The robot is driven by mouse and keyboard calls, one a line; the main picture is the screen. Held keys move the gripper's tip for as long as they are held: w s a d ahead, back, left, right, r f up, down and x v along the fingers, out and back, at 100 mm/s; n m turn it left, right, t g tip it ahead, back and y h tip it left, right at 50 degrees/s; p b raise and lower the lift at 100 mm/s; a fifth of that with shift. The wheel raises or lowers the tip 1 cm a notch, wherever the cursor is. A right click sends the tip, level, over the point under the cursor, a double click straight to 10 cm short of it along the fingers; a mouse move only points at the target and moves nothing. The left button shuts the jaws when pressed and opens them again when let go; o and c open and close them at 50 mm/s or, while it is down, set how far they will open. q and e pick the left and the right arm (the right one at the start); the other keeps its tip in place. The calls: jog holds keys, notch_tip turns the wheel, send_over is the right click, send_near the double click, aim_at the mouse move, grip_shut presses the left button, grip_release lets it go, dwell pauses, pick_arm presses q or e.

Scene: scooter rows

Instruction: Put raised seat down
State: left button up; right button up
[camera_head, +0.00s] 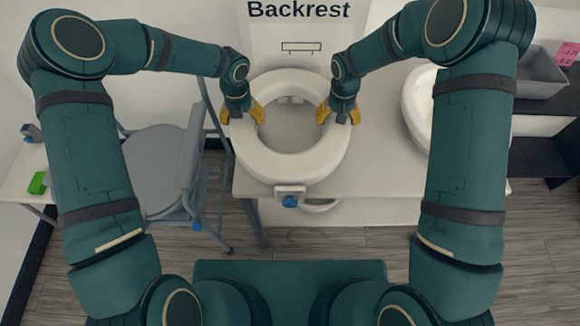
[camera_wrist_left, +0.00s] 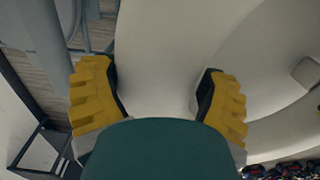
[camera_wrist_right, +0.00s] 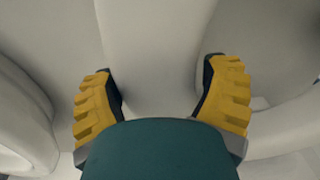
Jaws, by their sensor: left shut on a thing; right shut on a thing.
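The raised seat (camera_head: 290,163) is a white ring at the middle of the head view, with a white bracket and blue knob (camera_head: 290,200) at its front. My left gripper (camera_head: 243,114) is shut on the left side of the ring. My right gripper (camera_head: 338,115) is shut on the right side. In the left wrist view, the white rim (camera_wrist_left: 165,65) lies between the yellow fingers. In the right wrist view, the rim (camera_wrist_right: 150,55) also passes between the fingers. I cannot tell whether the seat's underside touches the white bench (camera_head: 385,180).
A white panel marked "Backrest" (camera_head: 298,30) stands behind the seat. A grey folding chair (camera_head: 165,165) is at the left. Another white rounded piece (camera_head: 418,105) and a grey bin (camera_head: 540,75) are at the right. A green item (camera_head: 38,183) lies on the far-left table.

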pick_arm(q)
jog(key=shift+f, duration=0.3)
pick_arm(e)
jog(key=shift+f, duration=0.3)
pick_arm(q)
jog(key=o, duration=1.1)
pick_arm(e)
jog(key=o, duration=1.1)
pick_arm(q)
jog(key=shift+o, duration=0.2)
pick_arm(e)
jog(key=shift+o, duration=0.2)
pick_arm(q)
jog(key=shift+r, duration=0.15)
pick_arm(e)
jog(key=shift+r, duration=0.1)
pick_arm(q)
notch_tip(320, 180, up, 12)
pick_arm(e)
notch_tip(320, 180, up, 12)
